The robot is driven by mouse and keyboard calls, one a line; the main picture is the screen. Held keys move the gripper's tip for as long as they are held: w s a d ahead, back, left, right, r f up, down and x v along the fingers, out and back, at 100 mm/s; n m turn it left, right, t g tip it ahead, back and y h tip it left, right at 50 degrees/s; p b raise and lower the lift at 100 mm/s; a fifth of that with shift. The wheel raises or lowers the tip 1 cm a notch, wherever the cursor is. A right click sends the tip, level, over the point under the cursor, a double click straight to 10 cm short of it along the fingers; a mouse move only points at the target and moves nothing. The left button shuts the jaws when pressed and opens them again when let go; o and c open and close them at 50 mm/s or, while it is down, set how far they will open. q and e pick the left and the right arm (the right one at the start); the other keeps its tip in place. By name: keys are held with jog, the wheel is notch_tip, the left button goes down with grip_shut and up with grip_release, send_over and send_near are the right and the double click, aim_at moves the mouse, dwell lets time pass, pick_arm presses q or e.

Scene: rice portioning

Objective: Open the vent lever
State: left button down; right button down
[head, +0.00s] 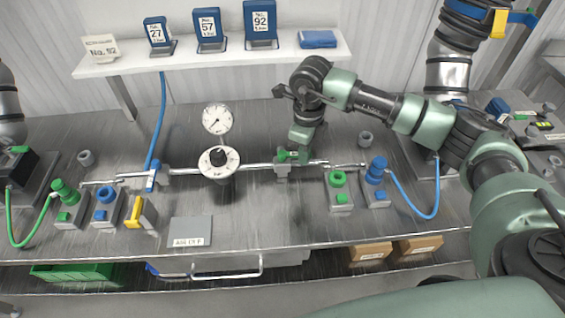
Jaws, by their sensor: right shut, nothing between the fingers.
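A small green-handled valve (283,157) sits on the horizontal metal pipe, right of the centre dial. A blue-handled valve (152,176) sits on the same pipe at the left, below a blue hose. No label shows which one is the vent lever. My right gripper (298,147) reaches down from above at the green valve. It is shut with nothing in it. The fingertips overlap the valve in the picture, so I cannot tell whether they touch it. They also hide part of its handle. My left gripper is out of view.
A round white dial (218,157) and a pressure gauge (217,119) stand left of the green valve. Green and blue fittings on blocks, such as the green one (338,180), stand close on the right. A grey label plate (190,231) lies at the front edge.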

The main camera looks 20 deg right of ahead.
notch_tip(320, 180, up, 7)
jog(key=p, duration=0.4)
jog(key=shift+s, duration=0.4)
